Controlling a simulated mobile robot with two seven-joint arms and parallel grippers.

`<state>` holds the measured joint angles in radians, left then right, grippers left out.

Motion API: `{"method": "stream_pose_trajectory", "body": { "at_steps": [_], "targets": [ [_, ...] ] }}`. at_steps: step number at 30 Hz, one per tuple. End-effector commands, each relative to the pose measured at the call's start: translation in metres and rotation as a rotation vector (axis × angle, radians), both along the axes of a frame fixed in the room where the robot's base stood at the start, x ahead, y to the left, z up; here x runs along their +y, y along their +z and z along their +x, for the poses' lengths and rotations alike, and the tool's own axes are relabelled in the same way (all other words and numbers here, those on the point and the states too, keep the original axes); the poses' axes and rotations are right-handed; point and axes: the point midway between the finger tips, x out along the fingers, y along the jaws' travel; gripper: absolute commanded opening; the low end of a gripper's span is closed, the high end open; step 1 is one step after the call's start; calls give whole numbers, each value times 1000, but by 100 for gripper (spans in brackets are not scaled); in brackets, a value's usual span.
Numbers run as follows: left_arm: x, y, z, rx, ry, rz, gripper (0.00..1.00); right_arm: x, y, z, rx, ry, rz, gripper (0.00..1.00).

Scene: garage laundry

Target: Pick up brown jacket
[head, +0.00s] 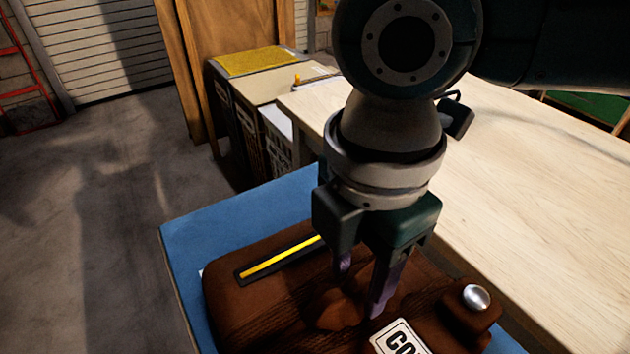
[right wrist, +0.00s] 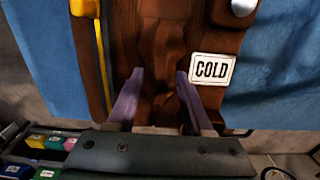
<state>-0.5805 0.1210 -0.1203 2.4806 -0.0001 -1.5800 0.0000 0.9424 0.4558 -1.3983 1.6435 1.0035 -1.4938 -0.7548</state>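My right gripper (head: 362,288) points down onto the jacket. Its two purple fingers also show in the right wrist view (right wrist: 160,74), spread apart with brown cloth below and between them. The fingers are open, and the cloth is not visibly pinched. Whether the fingertips touch the jacket is hard to tell. My left gripper is out of view.
The blue surface (head: 190,235) shows around the jacket. A round silver knob (head: 476,297) sits at the jacket's right. A pale wooden table (head: 540,190) is at the right. Several boxes or bins, one with a yellow top (head: 255,61), stand behind. The floor at left is clear.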

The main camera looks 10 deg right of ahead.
Motion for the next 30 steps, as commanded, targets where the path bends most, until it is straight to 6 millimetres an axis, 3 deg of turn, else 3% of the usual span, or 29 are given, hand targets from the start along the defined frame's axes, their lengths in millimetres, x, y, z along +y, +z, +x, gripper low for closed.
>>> {"method": "stream_pose_trajectory", "body": {
  "at_steps": [2,13,30],
  "targets": [
    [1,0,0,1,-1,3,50,0,0,0,0,0,0,41],
    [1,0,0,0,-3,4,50,0,0,0,0,-1,0,0],
    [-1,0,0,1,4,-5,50,0,1,0,1,0,0,0]
  ]
}}
